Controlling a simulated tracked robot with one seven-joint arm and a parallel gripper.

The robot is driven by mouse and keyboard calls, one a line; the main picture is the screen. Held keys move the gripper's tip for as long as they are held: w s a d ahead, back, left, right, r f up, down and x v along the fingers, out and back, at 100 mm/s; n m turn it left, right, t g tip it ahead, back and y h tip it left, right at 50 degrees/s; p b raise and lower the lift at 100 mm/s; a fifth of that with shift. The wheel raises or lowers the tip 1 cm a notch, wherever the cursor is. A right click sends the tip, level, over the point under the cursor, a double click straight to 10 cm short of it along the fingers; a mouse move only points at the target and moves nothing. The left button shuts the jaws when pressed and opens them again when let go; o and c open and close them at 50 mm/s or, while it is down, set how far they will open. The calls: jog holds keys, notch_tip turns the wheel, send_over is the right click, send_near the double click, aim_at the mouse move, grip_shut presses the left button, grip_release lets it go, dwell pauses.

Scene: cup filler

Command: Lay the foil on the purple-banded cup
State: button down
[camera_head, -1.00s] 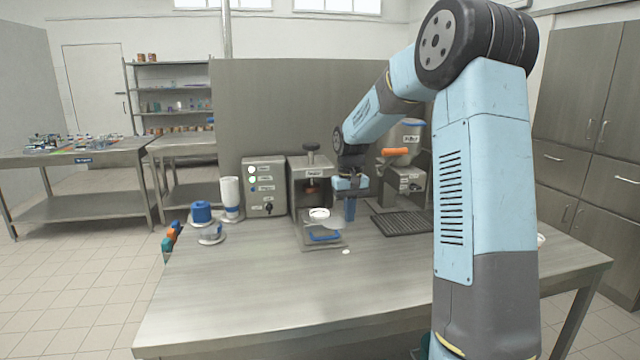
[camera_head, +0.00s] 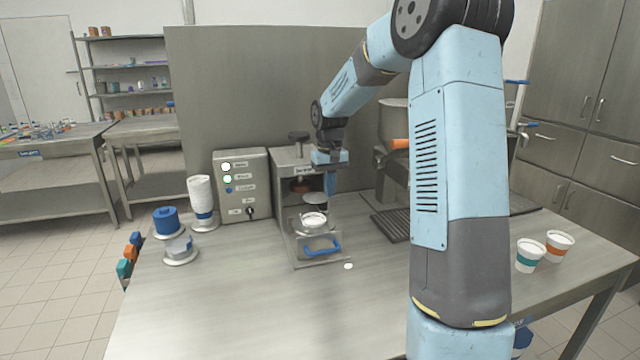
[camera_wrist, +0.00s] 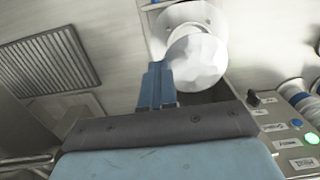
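My gripper (camera_head: 331,186) points down at the front of the sealing machine (camera_head: 292,165). Its fingers are close together on the edge of a thin pale foil (camera_head: 313,198); the foil also shows in the wrist view (camera_wrist: 198,62), at the fingertips. A white cup (camera_head: 314,221) sits in the machine's pulled-out drawer (camera_head: 323,262), which has a blue handle. The foil is above and slightly behind the cup rim in the head view, apart from it. In the wrist view the foil overlaps part of the round white shape beyond. The cup's band is hidden.
A control box (camera_head: 241,187) with lit buttons stands left of the machine. A black grate (camera_head: 392,225) lies right. Teal-banded (camera_head: 529,256) and orange-banded (camera_head: 559,246) cups stand at the right. A small white disc (camera_head: 348,266) lies near the drawer.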

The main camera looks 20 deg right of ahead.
jog(key=shift+w, duration=0.1)
jog(key=shift+a, duration=0.35)
jog(key=shift+f, duration=0.1)
jog(key=shift+f, duration=3.3)
jog(key=shift+f, duration=0.1)
jog(key=c, duration=1.4)
grip_release()
jog(key=shift+o, duration=0.2)
jog(key=r, duration=1.3)
jog(key=shift+w+r, duration=0.35)
